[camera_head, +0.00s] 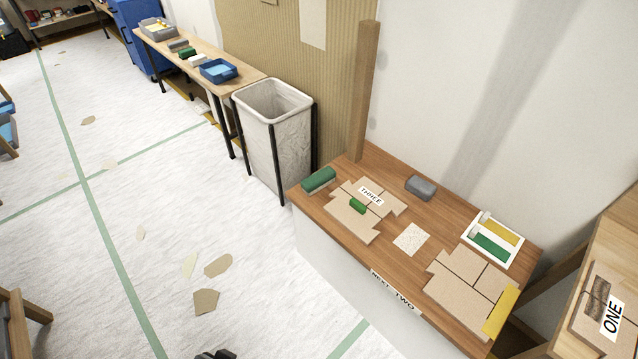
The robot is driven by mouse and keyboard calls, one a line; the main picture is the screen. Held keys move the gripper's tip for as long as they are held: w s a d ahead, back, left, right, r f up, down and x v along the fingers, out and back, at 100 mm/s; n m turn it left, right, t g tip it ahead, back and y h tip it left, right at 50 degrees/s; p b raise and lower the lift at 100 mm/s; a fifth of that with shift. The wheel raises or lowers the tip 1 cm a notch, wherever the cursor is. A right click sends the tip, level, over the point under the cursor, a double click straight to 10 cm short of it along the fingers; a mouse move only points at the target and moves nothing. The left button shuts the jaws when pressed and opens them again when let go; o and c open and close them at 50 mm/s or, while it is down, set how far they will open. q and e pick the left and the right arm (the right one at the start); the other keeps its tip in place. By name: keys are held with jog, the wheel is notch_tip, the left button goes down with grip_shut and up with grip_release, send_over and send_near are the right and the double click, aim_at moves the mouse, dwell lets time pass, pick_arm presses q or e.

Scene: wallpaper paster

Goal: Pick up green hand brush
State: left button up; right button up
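A green hand brush (319,179), a green block with a paler lower side, lies at the left corner of the brown wooden table (408,179). A smaller green piece (357,205) lies on the cardboard pieces beside it. A dark part at the bottom edge looks like the tip of my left gripper (215,355). It is well apart from the brush, low and to the left. Most of it is cut off, so its opening does not show. My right gripper is not in view.
A pale bin (277,140) in a black frame stands just left of the table. A wooden post (364,90) rises behind it. A grey block (420,187), a white tray (468,238) and cardboard sheets (465,291) share the tabletop. The floor at left is open, with scraps.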

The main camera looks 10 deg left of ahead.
pick_arm(q)
jog(key=shift+o, duration=0.3)
jog(key=o, duration=0.8)
